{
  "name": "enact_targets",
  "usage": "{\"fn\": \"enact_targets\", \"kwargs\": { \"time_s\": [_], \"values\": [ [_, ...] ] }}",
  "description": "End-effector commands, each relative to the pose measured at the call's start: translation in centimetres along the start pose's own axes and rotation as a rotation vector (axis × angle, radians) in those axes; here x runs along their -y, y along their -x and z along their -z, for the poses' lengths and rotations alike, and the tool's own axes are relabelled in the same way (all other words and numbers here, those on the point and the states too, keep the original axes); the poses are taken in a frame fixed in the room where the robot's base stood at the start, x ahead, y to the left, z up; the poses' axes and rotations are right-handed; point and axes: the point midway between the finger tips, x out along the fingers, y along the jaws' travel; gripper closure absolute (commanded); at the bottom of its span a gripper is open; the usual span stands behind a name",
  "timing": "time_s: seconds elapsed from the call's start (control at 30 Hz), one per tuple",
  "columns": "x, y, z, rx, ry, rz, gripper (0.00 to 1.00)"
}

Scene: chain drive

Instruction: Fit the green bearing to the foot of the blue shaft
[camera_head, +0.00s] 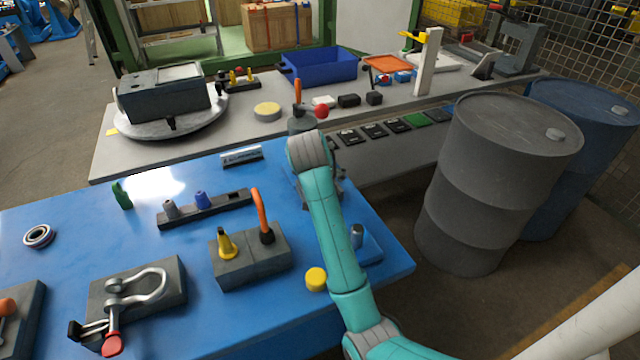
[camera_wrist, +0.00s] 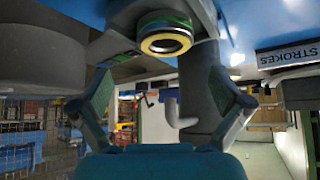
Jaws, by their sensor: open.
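In the wrist view, a green band with a yellow-rimmed round opening (camera_wrist: 166,42), likely the green bearing, sits at the top centre, its dark centre facing the camera. A blue surface shows right above it; I cannot tell whether that is the blue shaft or the table, nor whether the ring is seated. My gripper (camera_wrist: 162,84) is open, its two fingers spread wide below the ring, with nothing visible held between them. In the head view, my teal arm hides the gripper and most of what is around it.
The blue table (camera_head: 185,325) carries a grey rack (camera_head: 230,202), a grey block (camera_head: 262,263) with yellow and orange parts, a yellow disc (camera_head: 316,279), a metal ring (camera_head: 39,236) and a green piece (camera_head: 122,196). A grey drum (camera_head: 490,190) stands beyond its right edge.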

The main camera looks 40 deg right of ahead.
Motion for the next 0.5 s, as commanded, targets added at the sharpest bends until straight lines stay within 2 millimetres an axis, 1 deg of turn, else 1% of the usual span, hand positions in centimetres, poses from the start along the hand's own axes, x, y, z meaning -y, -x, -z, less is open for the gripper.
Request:
{"fn": "enact_targets", "kwargs": {
  "time_s": [0.13, 0.27, 0.33, 0.4, 0.5],
  "values": [
    [0.2, -1.3, -0.4, 0.002, 0.001, -0.001, 0.0],
    [0.6, -3.2, -1.0, 0.003, 0.002, -0.002, 0.0],
    [0.6, -4.0, -0.9, 0.001, 0.0, -0.002, 0.0],
    [0.6, -4.7, -0.9, 0.002, 0.0, -0.003, 0.0],
    [0.6, -5.2, -0.8, 0.0, -0.001, -0.001, 0.0]
  ]
}}
